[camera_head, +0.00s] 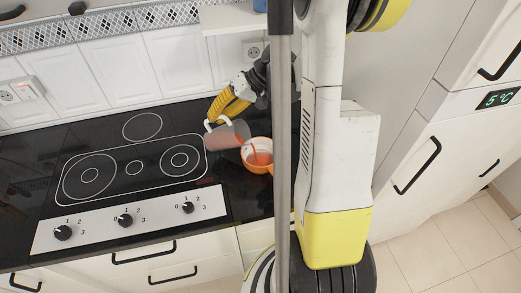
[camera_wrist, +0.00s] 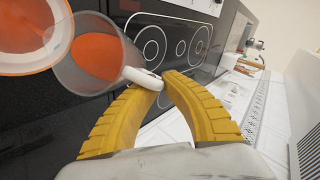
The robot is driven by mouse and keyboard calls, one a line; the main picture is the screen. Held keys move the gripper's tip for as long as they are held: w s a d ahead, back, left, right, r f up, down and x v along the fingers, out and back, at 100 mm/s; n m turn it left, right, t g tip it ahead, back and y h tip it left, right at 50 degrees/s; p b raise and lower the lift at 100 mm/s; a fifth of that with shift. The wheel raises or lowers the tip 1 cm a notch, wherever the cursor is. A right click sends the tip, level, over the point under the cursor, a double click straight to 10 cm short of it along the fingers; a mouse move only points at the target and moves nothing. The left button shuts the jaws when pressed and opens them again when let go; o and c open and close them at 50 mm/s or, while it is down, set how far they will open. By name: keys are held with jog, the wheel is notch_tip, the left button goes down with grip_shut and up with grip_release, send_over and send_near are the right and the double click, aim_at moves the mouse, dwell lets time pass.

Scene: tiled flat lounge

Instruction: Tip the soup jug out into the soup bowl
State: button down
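The soup jug (camera_head: 224,136) is a see-through grey jug with a white handle, tilted toward the right with red-orange soup inside. A stream of soup runs from its rim into the soup bowl (camera_head: 258,168). My gripper (camera_head: 213,120) has yellow fingers, shut on the jug's white handle. In the wrist view, my fingers (camera_wrist: 157,80) meet at the handle of the jug (camera_wrist: 98,58). The bowl (camera_wrist: 35,30) shows beyond the jug's mouth.
The black hob (camera_head: 135,168) with its ring marks lies left of the jug. A panel with knobs (camera_head: 125,219) runs along its front. The white tiled wall (camera_head: 120,67) with a patterned strip is behind. A fridge (camera_head: 430,165) stands at the right.

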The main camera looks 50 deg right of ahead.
jog(key=shift+s+d+r+n+t+y+b, duration=0.15)
jog(key=shift+s+d+r+t+y+b, duration=0.1)
jog(key=shift+s+d+r+t+y, duration=0.25)
jog(key=shift+s+d+r+n+t+y+b, duration=0.15)
jog(key=shift+s+r+t+y+b, duration=0.15)
jog(key=shift+s+r+t, duration=0.25)
dwell(2.6)
